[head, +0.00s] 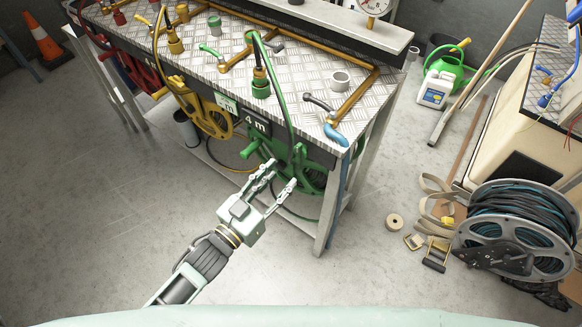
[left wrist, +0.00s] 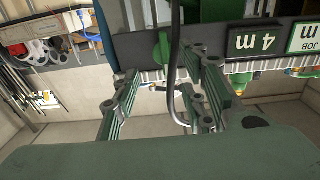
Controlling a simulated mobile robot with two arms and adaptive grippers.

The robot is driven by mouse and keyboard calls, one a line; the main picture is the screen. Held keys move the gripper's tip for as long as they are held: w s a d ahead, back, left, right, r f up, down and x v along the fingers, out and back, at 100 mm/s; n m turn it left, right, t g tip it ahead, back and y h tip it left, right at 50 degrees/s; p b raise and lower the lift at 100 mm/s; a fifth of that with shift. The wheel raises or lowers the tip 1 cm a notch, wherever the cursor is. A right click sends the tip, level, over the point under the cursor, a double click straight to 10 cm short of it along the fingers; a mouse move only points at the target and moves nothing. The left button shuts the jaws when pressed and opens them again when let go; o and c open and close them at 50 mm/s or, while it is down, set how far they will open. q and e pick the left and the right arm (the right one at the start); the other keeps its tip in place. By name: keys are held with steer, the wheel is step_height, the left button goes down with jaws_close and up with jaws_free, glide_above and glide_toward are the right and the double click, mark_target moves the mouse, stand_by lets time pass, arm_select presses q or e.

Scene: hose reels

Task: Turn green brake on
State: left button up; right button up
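The green hose reel (head: 312,178) is mounted under the right end of the workbench, below a "4 m" plate (head: 257,123). In the left wrist view, which looks upside down, a green lever (left wrist: 162,48), likely the brake, sits on the dark front panel beside the "4 m" plate (left wrist: 265,40). My left gripper (head: 281,174) is open in front of the green reel. In the left wrist view its fingers (left wrist: 168,82) are spread to either side of the lever, with a dark hose between them. I cannot tell if anything touches. My right gripper is not in view.
A yellow reel (head: 212,118) hangs left of the green one. The workbench (head: 323,77) carries pipes and fittings. A large hose drum (head: 515,230) stands at right. The floor before the bench is clear.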

mark_target(301, 155)
arm_select(q)
steer(key=x, duration=0.6)
steer(key=shift+w+d+p, duration=0.15)
steer(key=shift+w+p, duration=0.15)
steer(key=shift+p, duration=0.05)
steer(key=shift+w+d, duration=0.25)
steer(key=shift+w, duration=0.05)
steer(key=shift+w+d+f, duration=0.1)
steer(key=shift+w+d, duration=0.05)
steer(key=shift+w, duration=0.1)
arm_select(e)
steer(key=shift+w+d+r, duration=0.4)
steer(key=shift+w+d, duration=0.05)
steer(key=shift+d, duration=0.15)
arm_select(q)
steer(key=shift+c, duration=0.6)
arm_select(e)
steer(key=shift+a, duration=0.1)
